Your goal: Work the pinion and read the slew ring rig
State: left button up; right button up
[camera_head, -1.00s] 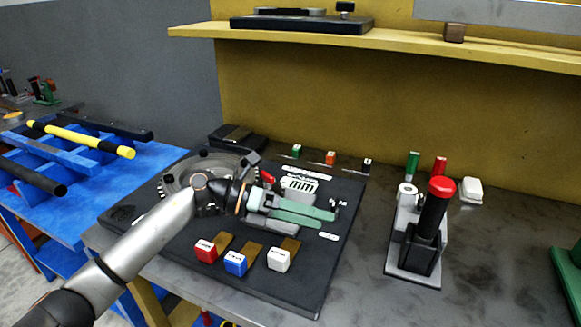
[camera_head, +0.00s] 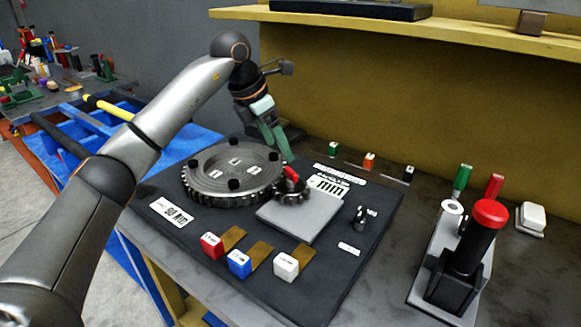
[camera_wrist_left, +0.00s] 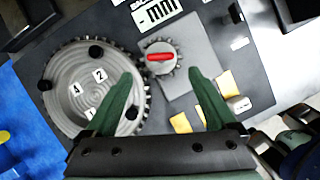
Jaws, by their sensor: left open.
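The slew ring (camera_head: 232,172), a large grey toothed disc with black bolts and white number tags, lies flat on the black base board (camera_head: 345,262). The small dark pinion (camera_head: 293,191) with a red handle (camera_head: 291,174) meshes at its right side. Both also show in the left wrist view, the ring (camera_wrist_left: 92,85) at left and the pinion's red handle (camera_wrist_left: 160,57) near the top middle. My left gripper (camera_head: 284,150) points down behind the ring and pinion. In the left wrist view its green fingers (camera_wrist_left: 164,85) are apart and empty. My right gripper is out of view.
Red (camera_head: 212,245), blue (camera_head: 239,263) and white (camera_head: 286,265) blocks sit at the board's front. A red-topped black post (camera_head: 478,240) stands at right. Green (camera_head: 333,149) and orange (camera_head: 369,160) tags stand behind. A yellow shelf (camera_head: 400,27) overhangs the back.

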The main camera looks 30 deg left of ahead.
aim_at(291, 170)
pick_arm(q)
jog(key=x, duration=0.8)
jog(key=shift+c, duration=0.2)
